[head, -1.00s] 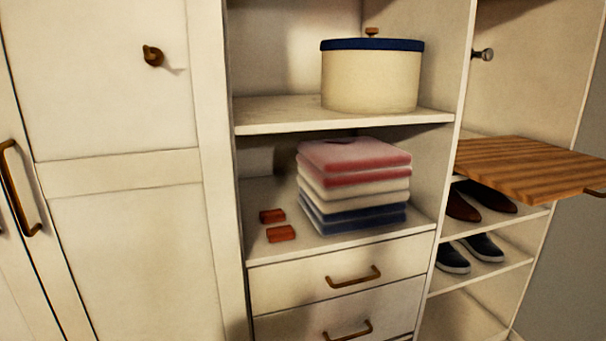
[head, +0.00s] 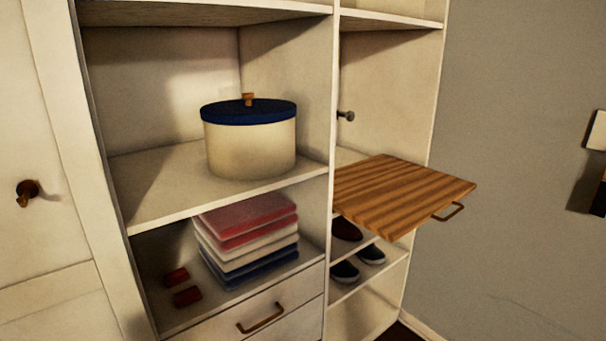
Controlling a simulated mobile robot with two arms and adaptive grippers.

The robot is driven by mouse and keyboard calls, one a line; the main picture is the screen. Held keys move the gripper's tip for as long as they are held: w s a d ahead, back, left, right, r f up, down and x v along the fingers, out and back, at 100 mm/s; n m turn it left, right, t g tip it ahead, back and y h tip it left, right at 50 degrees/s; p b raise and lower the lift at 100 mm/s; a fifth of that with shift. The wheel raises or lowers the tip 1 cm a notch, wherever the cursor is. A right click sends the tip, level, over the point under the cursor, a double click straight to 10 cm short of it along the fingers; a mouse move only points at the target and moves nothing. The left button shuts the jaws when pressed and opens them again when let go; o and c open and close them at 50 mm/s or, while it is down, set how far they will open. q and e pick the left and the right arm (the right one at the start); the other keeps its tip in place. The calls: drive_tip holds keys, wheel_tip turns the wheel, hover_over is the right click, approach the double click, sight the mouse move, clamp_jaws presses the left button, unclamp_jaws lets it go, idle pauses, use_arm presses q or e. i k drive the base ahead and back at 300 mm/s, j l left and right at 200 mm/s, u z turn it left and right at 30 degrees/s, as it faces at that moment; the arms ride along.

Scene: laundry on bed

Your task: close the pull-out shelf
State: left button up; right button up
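The pull-out shelf (head: 400,192) is a striped wooden board in the right-hand section of the wardrobe. It is pulled out and sticks forward past the cabinet front. A bronze handle (head: 449,212) is on its front edge. The top of the board is bare. Neither of my grippers shows in the head view.
Shoes (head: 345,271) stand on shelves below the board. A round box with a blue lid (head: 250,145) and a stack of folded clothes (head: 247,240) are in the middle section, above a drawer (head: 285,310). The space right of the board, before the grey wall (head: 530,150), looks free.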

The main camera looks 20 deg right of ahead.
sight(390, 197)
drive_tip(key=z, duration=1.55)
